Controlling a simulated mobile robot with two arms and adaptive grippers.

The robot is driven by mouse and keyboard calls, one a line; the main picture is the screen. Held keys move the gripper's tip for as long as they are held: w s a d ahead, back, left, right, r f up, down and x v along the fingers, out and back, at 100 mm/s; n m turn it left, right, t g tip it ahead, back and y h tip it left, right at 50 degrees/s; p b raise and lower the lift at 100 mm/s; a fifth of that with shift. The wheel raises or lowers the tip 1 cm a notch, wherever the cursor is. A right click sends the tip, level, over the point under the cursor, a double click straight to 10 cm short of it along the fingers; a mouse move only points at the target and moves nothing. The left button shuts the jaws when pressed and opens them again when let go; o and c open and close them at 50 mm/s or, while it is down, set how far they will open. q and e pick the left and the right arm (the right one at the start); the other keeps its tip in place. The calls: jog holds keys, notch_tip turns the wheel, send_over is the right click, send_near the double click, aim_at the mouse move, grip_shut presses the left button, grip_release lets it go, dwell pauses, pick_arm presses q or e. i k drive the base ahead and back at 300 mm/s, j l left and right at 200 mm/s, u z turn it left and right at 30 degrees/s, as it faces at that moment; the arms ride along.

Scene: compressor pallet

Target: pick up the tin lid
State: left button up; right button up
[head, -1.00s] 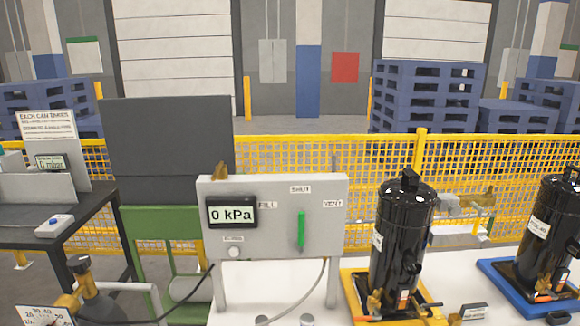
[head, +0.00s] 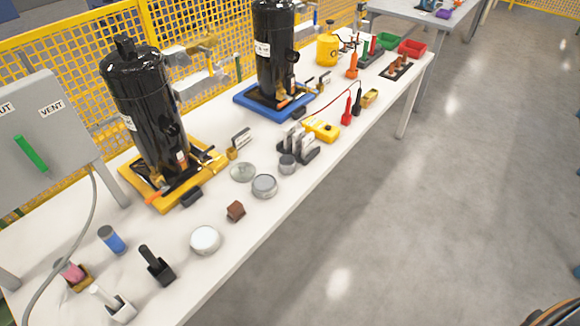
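A flat, round, greyish disc (head: 242,172), which looks like the tin lid, lies on the white bench in front of the yellow-based compressor. An open-looking round grey tin (head: 264,186) stands just to its right and nearer, close beside it. A smaller grey round tin (head: 287,164) stands further right. A round container with a white top (head: 205,239) stands nearer, by the bench's front edge. Neither of my grippers shows in the head view, so their state and distance from the disc are not seen.
The black compressor on the yellow tray (head: 128,178) stands behind the disc. A brown block (head: 236,211) is nearer. A black holder with upright plates (head: 297,145) and a yellow meter (head: 321,128) are to the right. Open grey floor (head: 400,230) lies before the bench (head: 270,220).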

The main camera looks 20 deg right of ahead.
aim_at(242, 172)
jog(key=i+l+u, duration=0.2)
jog(key=i+l, duration=0.15)
jog(key=l, duration=0.25)
jog(key=i+l+u, duration=0.1)
jog(key=l, duration=0.25)
jog(key=i+l+u, duration=0.1)
jog(key=l, duration=0.25)
jog(key=i, duration=0.1)
